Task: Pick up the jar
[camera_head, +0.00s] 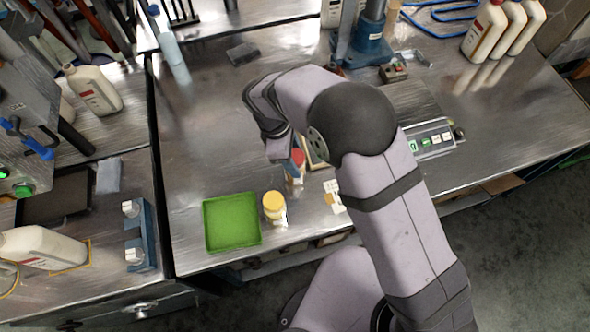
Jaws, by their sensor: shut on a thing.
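A small jar with a red top (296,166) is near the middle of the metal table, partly hidden by my gripper and wrist. My gripper (291,156) comes down over this jar and is shut on it. The fingertips are mostly hidden, and I cannot tell whether the jar is clear of the table. A second small jar, white with a yellow lid (275,206), stands upright just in front and to the left, apart from my gripper.
A green tray (233,223) lies empty left of the yellow-lidded jar. A white card (333,195) lies to the right. A panel with green buttons (432,140) is beyond my arm. White bottles (502,30) stand at the back right. The table's left middle is clear.

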